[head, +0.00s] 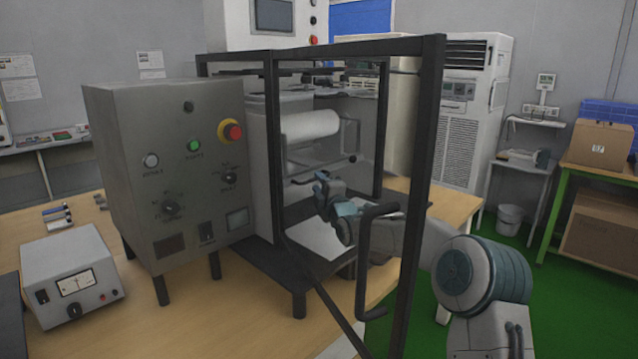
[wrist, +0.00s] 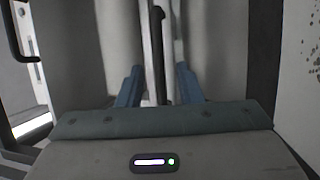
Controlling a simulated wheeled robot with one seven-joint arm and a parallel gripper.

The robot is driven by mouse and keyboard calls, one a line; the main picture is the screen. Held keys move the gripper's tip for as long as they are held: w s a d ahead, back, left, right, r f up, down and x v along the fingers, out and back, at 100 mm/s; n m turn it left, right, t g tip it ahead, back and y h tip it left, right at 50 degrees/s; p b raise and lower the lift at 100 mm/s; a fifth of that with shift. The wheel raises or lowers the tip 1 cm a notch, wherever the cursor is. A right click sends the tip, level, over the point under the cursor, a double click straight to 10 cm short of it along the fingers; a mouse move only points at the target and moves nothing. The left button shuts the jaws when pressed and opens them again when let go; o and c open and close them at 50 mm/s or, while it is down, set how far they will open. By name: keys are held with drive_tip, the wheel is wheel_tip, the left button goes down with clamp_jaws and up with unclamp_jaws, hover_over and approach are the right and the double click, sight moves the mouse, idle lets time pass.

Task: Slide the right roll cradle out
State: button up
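The roll cradle (head: 349,137) is a light metal frame at the right end of a white roll (head: 311,125), inside the dark-framed machine. A small dark knob sits at its lower right. My gripper (head: 319,180) reaches into the machine, below the roll and cradle. In the wrist view my two blue fingers (wrist: 158,85) stand apart. A narrow upright pale bar with a dark, rounded-top rod (wrist: 158,40) shows between or just beyond them. I cannot tell whether the fingers touch it. Pale surfaces fill both sides of that view.
The dark machine frame (head: 431,130) and a door with a black handle (head: 369,255) stand close to my arm. A grey control box (head: 205,120) with buttons is at left. A small meter box (head: 70,280) sits on the wooden table (head: 130,325).

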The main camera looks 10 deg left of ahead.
drive_tip(key=shift+w+a+r, duration=0.1)
drive_tip(key=shift+w+a, duration=0.15)
drive_tip(key=shift+w, duration=0.25)
drive_tip(key=shift+c, duration=0.3)
clamp_jaws()
drive_tip(key=shift+s+d, duration=0.1)
drive_tip(key=shift+d, duration=0.05)
